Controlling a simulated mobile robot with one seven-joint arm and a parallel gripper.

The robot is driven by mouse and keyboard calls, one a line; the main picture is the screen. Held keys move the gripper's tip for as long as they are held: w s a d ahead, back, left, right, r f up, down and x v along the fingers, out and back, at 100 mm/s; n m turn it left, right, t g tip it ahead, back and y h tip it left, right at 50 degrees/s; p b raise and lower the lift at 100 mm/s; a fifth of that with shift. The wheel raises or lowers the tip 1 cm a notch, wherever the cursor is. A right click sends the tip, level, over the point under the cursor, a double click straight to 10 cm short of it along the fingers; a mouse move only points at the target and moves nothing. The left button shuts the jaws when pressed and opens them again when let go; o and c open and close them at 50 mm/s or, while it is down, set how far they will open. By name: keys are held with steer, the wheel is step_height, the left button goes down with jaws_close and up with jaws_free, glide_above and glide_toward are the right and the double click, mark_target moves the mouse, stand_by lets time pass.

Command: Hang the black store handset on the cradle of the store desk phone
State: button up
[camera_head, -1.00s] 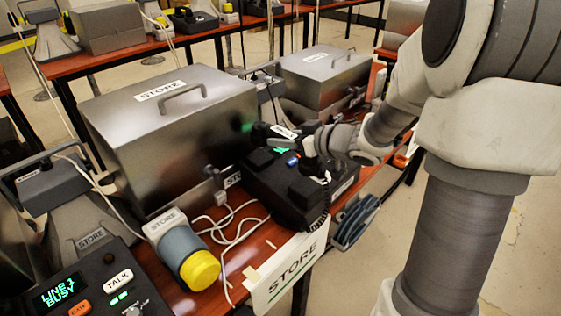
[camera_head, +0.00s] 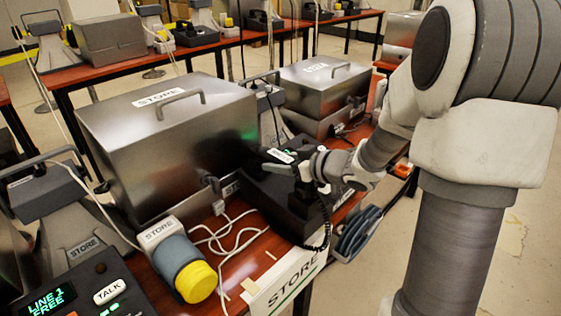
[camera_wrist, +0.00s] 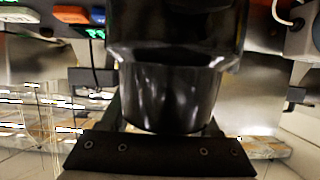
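The black store desk phone (camera_head: 275,205) sits on the red table in front of the steel boxes. The black handset (camera_head: 280,155), with a white label, is low over the phone's top. Whether it is fully seated in the cradle is hidden by my gripper. My gripper (camera_head: 306,168) is at the handset's right part. In the wrist view the handset (camera_wrist: 175,95) fills the space between my fingers, which appear closed against its sides. The coiled cord (camera_head: 325,225) hangs down the phone's right side. The console display (camera_head: 45,300) reads LINE 1 FREE.
A blue-grey cylinder with a yellow cap (camera_head: 180,262) and white cables lie to the left. A STORE sign (camera_head: 290,285) hangs at the table's front edge.

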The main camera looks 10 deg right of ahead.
steer(key=shift+o, duration=0.6)
steer(key=shift+r, duration=0.25)
step_height(320, 180, up, 4)
steer(key=p, duration=0.4)
glide_above(314, 182)
steer(key=shift+r, duration=0.1)
steer(key=shift+s+d+r, duration=0.1)
steer(key=shift+s+d, duration=0.1)
steer(key=shift+s, duration=0.3)
